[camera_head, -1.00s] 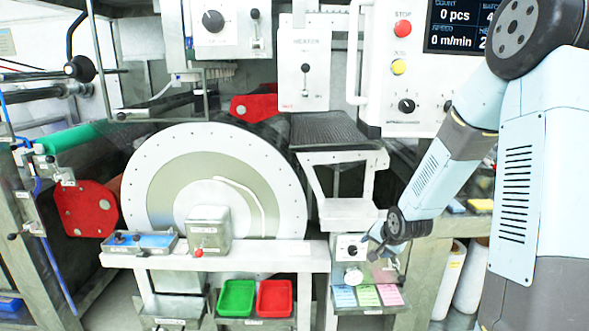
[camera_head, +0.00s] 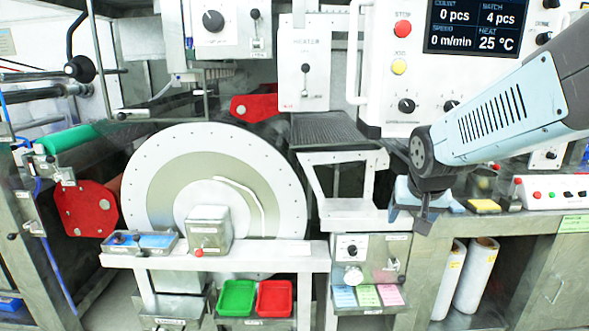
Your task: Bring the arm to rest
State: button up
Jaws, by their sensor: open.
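My arm reaches in from the right edge, in front of the control panel (camera_head: 400,85). Its dark round joint sits left of centre on the arm, and the wrist hangs down from it. My gripper (camera_head: 409,222) points downward with its fingers apart. Nothing shows between the fingers. In the picture it lies just right of the white frame stand (camera_head: 347,207) and above the small knob box (camera_head: 368,258). I cannot tell its exact distance from them.
A large white drum (camera_head: 160,195) stands left of centre. A white bench (camera_head: 230,262) in front carries a metal box (camera_head: 209,232) and a blue tray (camera_head: 157,242). Green (camera_head: 237,298) and red (camera_head: 274,298) trays sit below. A counter (camera_head: 500,222) runs right.

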jog(key=s+a+r+n+y, duration=0.1)
jog(key=s+r, duration=0.4)
jog(key=s, duration=0.8)
jog(key=shift+r+n+g, duration=0.15)
jog(key=shift+n+g, duration=0.15)
jog(key=shift+n, duration=0.3)
jog(key=shift+c, duration=0.3)
dwell(0.6)
